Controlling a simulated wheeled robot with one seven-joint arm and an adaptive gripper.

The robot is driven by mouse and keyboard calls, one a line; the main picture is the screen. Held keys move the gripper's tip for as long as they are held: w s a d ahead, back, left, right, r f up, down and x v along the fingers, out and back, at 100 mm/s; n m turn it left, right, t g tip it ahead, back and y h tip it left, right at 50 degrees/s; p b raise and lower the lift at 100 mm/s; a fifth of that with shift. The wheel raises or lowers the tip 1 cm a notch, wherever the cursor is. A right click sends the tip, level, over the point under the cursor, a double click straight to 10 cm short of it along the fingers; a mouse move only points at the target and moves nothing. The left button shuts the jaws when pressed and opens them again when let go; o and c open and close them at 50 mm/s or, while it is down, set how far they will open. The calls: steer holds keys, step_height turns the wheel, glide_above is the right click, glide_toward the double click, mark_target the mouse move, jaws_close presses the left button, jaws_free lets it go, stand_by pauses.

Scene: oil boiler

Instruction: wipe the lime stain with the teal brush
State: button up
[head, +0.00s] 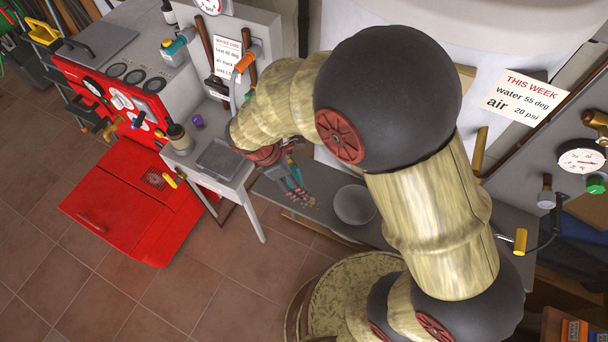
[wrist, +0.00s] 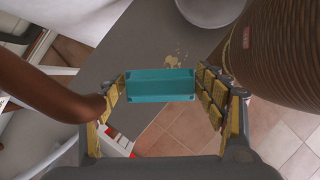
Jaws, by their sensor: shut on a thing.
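The teal brush (wrist: 160,86) is a block held between the padded fingers of my gripper (wrist: 162,92) in the wrist view. In the head view my gripper (head: 285,172) hangs over the low grey bench with the brush (head: 296,174) in it. The lime stain (wrist: 176,59) shows as pale cream flecks on the bench, just past the brush's far edge in the wrist view. In the head view pale flecks of the stain (head: 301,199) show just below the gripper. Whether the brush touches the bench, I cannot tell. Its underside is hidden.
A round pale bowl (head: 354,205) stands on the grey bench (head: 325,182), right of the stain. A small side table (head: 236,182) with a grey tray (head: 219,157) is to the left, by the red boiler (head: 130,205). Tiled floor (head: 150,305) lies open in front.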

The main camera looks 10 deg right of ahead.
steer(key=shift+f+b, duration=3)
steer(key=shift+b, duration=0.1)
steer(key=shift+f+b, duration=0.35)
steer(key=shift+f, duration=0.65)
steer(key=shift+s+d+r+p, duration=0.2)
steer(key=shift+s+d+p, duration=0.25)
steer(key=shift+s+d, duration=0.55)
steer(key=shift+s+d+f, duration=0.1)
steer(key=shift+s+d, duration=0.35)
steer(key=shift+d, duration=0.25)
steer(key=shift+s+d+f, duration=0.1)
steer(key=shift+s+d, duration=0.3)
steer(key=shift+d, duration=0.25)
steer(key=shift+s+d+p, duration=0.55)
steer(key=shift+s+d, duration=0.3)
steer(key=shift+d, duration=0.2)
steer(key=shift+s+d, duration=0.1)
steer(key=shift+f, duration=0.1)
steer(key=shift+c, duration=0.4)
